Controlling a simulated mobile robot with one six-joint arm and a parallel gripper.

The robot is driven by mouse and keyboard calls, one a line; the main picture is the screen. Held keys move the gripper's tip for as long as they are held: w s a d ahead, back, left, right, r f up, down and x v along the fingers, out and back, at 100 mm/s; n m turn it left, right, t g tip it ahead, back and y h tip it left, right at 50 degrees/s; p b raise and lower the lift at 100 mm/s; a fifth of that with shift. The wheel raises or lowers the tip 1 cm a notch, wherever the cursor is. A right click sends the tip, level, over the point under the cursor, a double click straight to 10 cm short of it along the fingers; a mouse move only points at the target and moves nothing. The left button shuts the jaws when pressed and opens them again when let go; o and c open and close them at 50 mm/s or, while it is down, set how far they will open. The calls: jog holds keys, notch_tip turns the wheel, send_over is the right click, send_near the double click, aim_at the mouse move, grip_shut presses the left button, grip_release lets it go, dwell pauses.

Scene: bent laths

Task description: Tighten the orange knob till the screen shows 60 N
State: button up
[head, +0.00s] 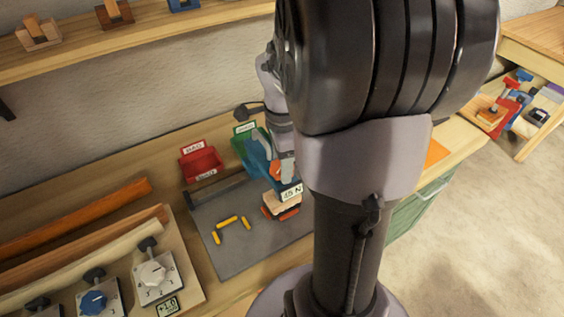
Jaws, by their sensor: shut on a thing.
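A small screen (291,193) on the grey mat reads what looks like 45 N. Just behind it, an orange part that looks like the orange knob (288,169) shows beside a blue part. My gripper (279,165) is at the knob, coming down from above, and appears shut on it. My own arm covers much of this area, so the fingertips and the right side of the knob are hard to make out. Below the screen is a light wooden piece (281,203) with orange-red pieces under it.
A red bin (202,163) and a green bin (244,151) stand at the back. Yellow pieces (228,222) lie on the grey mat (238,258). A panel with dials (154,276) and wooden laths (78,220) fill the left. My arm blocks the centre right.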

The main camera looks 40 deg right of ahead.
jog(key=o, duration=1.4)
notch_tip(320, 180, up, 18)
jog(key=p, duration=0.6)
jog(key=shift+f, duration=0.25)
jog(key=shift+a, duration=0.15)
jog(key=s+a+f+n+t+b, duration=0.2)
jog(key=a+f+n+b, duration=0.1)
jog(key=a+n, duration=0.3)
jog(key=s+a+f+n+t+y+b, duration=0.1)
jog(key=s+a+f+n+t+b, duration=0.1)
jog(key=a+n, duration=0.4)
jog(key=s+a+f+n+t+y+b, duration=0.1)
jog(key=s+a+f+n+b, duration=0.2)
jog(key=a+n, duration=0.4)
jog(key=shift+s+a+f+t+b, duration=0.1)
jog(key=shift+a+f+t+b, duration=0.15)
jog(key=shift+a, duration=0.95)
jog(key=shift+s+a+f+t+b, duration=0.1)
jog(key=shift+a+f+t, duration=0.1)
jog(key=shift+a, duration=1)
